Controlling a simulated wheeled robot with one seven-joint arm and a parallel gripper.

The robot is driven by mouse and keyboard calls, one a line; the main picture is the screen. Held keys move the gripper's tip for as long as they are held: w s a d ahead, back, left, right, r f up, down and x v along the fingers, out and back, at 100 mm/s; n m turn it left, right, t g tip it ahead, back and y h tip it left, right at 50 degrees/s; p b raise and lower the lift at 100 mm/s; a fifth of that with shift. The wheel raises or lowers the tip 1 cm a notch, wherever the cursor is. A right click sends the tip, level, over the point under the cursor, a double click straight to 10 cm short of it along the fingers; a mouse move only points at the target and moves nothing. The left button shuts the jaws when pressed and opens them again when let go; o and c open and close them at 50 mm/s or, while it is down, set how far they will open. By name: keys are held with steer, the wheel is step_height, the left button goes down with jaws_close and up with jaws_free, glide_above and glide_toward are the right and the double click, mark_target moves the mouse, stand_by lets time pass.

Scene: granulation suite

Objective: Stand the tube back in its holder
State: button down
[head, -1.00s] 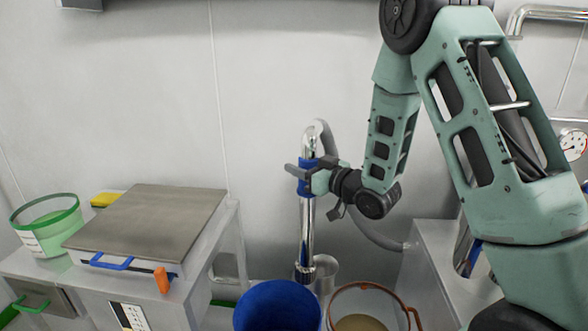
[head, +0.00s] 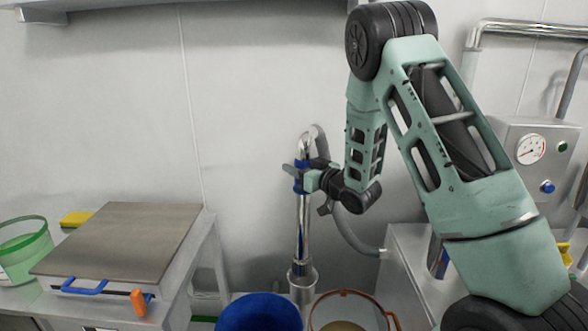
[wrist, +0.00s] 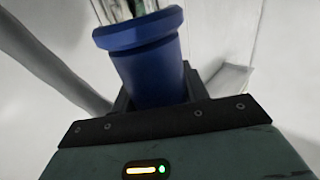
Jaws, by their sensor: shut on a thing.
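The tube (head: 303,225) is a long shiny metal pipe with a blue grip near its top and a grey hose curving from its upper end. It hangs upright. My gripper (head: 302,178) is shut on the blue grip, which fills the middle of the wrist view (wrist: 148,60). The holder (head: 302,288) is a narrow grey metal cup low behind the buckets. The tube's lower end lines up with the holder's mouth in the head view. I cannot tell whether the end is inside the cup or just above or in front of it.
A blue bucket (head: 258,315) and a clear bin with an orange-brown rim (head: 352,298) stand in front of the holder. A bench scale (head: 120,240) is at left with a green-rimmed tub (head: 22,250). A grey cabinet with a gauge (head: 532,150) is at right.

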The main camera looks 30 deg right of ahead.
steer(key=shift+w+d, duration=0.15)
steer(key=shift+d, duration=0.15)
step_height(320, 180, down, 12)
steer(key=b, duration=0.9)
steer(key=shift+r, duration=0.1)
steer(key=c, duration=0.7)
jaws_free()
steer(key=shift+o, duration=0.2)
steer(key=p, duration=0.6)
glide_toward(300, 203)
steer(key=s+d+f, duration=0.2)
steer(key=s+d, duration=0.1)
steer(key=s, duration=0.1)
steer(key=shift+p, duration=0.3)
